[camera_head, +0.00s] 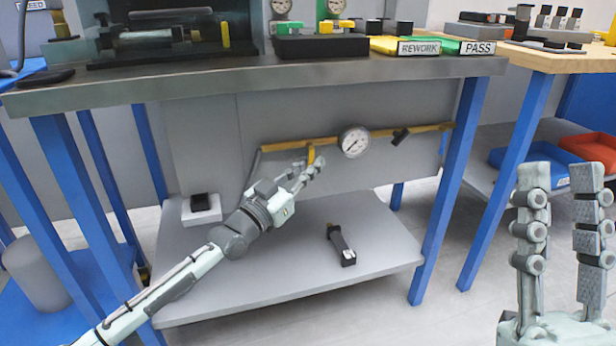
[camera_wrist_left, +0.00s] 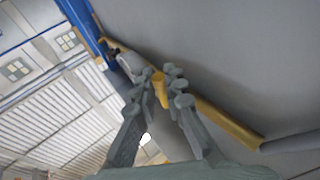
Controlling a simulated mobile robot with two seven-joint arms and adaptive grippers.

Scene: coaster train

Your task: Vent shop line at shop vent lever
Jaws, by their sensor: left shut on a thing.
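The shop line is a yellow pipe (camera_head: 380,133) running along the grey panel under the workbench. It carries a round white gauge (camera_head: 354,142). A yellow vent lever (camera_head: 311,154) stands at the pipe left of the gauge. My left gripper (camera_head: 314,163) reaches under the bench and is shut on the lever. In the left wrist view the yellow lever (camera_wrist_left: 160,88) shows between the fingers of my left gripper (camera_wrist_left: 160,80), with the pipe (camera_wrist_left: 228,124) behind. My right gripper (camera_head: 558,178) is at the right, fingers up, wide apart and empty.
The bench top (camera_head: 240,75) overhangs my left arm. The lower shelf (camera_head: 290,270) holds a dark handheld device (camera_head: 341,246) and a small black-and-white block (camera_head: 201,207). Blue bench legs (camera_head: 449,190) stand on both sides. Red (camera_head: 597,148) and blue bins sit at the right.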

